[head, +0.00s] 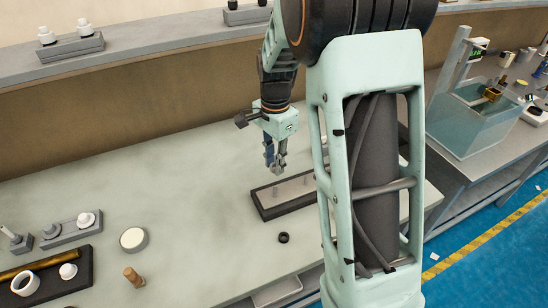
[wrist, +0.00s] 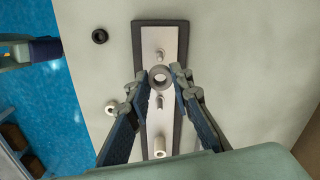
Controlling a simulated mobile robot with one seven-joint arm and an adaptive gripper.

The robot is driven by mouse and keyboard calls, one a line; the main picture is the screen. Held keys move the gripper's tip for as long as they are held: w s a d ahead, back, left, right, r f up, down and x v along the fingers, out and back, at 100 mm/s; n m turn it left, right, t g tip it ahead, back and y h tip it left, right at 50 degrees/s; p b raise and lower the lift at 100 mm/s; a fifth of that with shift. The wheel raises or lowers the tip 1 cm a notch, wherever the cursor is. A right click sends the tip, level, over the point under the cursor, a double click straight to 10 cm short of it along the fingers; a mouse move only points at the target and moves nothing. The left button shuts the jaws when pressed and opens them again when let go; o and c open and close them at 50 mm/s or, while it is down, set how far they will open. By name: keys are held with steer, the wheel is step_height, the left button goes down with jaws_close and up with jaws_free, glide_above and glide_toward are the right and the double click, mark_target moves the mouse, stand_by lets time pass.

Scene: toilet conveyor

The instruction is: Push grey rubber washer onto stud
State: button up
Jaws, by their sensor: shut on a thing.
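My gripper (head: 277,166) is over the dark-edged plate (head: 263,210) on the bench. In the wrist view my gripper (wrist: 159,74) is shut on the grey rubber washer (wrist: 160,68), with a fingertip on either side of it. The washer's hole faces the camera. The light plate (wrist: 171,38) in its dark frame lies below, with one metal stud (wrist: 160,55) just above the washer in the picture and another stud (wrist: 159,101) just below it. I cannot tell the washer's height over the plate. In the head view the washer is too small to make out.
A black ring (head: 283,237) lies on the bench near the plate; it also shows in the wrist view (wrist: 99,36). A round white-topped disc (head: 133,239) and a brass piece (head: 134,277) are at left. The bench between is clear.

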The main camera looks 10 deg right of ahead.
mark_target(275, 187)
steer(key=shift+f+b, duration=1.9)
steer(key=shift+f, duration=1.05)
steer(key=shift+f+b, duration=1.55)
steer(key=shift+f, duration=1.05)
steer(key=o, duration=0.9)
steer(key=shift+r, duration=0.15)
step_height(275, 187, up, 12)
